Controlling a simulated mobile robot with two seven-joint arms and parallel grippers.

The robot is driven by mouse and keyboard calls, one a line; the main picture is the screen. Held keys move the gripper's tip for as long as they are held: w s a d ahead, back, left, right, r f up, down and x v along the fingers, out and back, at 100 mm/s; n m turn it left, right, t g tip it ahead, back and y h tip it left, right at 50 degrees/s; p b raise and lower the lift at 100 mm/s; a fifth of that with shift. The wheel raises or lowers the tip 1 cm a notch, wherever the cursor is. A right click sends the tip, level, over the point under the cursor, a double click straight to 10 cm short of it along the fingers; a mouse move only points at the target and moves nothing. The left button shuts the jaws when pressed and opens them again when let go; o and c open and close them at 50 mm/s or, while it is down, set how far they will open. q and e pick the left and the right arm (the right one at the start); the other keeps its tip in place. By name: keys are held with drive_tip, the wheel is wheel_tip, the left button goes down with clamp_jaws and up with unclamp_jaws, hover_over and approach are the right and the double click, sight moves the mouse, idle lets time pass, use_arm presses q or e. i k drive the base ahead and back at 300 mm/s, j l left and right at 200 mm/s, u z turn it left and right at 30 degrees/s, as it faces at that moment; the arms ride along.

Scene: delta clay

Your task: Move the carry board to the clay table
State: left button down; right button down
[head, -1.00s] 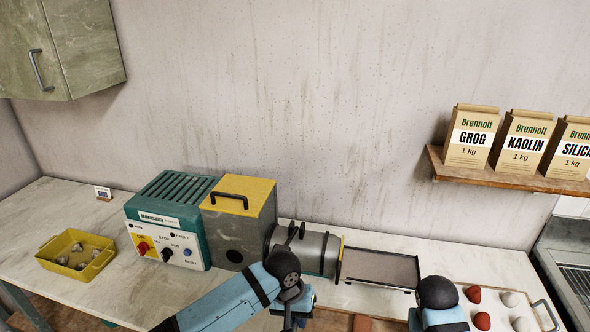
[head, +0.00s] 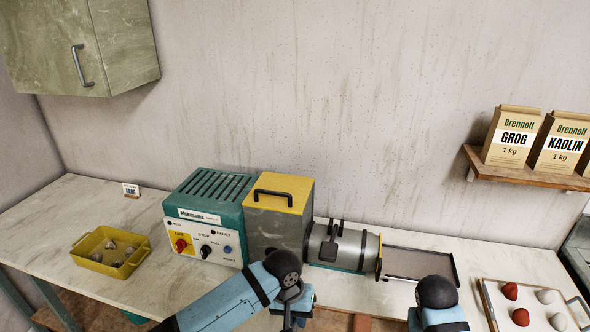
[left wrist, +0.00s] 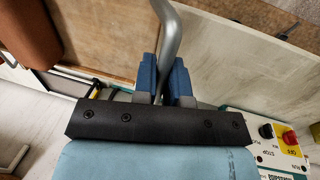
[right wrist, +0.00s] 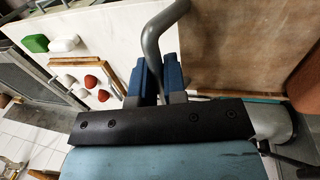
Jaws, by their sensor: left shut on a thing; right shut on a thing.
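The carry board is a flat brown board with grey bar handles, in the left wrist view (left wrist: 110,45) and the right wrist view (right wrist: 235,45). My left gripper (left wrist: 166,85) is shut on one handle (left wrist: 168,35). My right gripper (right wrist: 158,82) is shut on the other handle (right wrist: 155,35). A terracotta block (left wrist: 28,35) lies on the board. In the head view the board shows only partly at the bottom, between my arms, and the grippers are mostly hidden or cut off. A pale worktop (head: 85,210) runs along the wall; whether it is the clay table I cannot tell.
On the worktop stand a green and yellow machine (head: 210,225) with a steel barrel and tray (head: 420,264), and a yellow bin (head: 110,252). A white board (head: 530,300) with red and white lumps lies at the right. Bags stand on a wall shelf (head: 520,168).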

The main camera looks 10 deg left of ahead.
sight(39, 234)
drive_tip(key=k+j+u, duration=0.15)
drive_tip(key=j, duration=1.3)
drive_tip(key=j+u, duration=0.1)
drive_tip(key=j, duration=1.4)
drive_tip(key=k+j+u, duration=0.1)
drive_tip(key=j, duration=0.75)
drive_tip(key=j+u, duration=0.1)
drive_tip(key=j, duration=0.8)
drive_tip(key=k, duration=0.05)
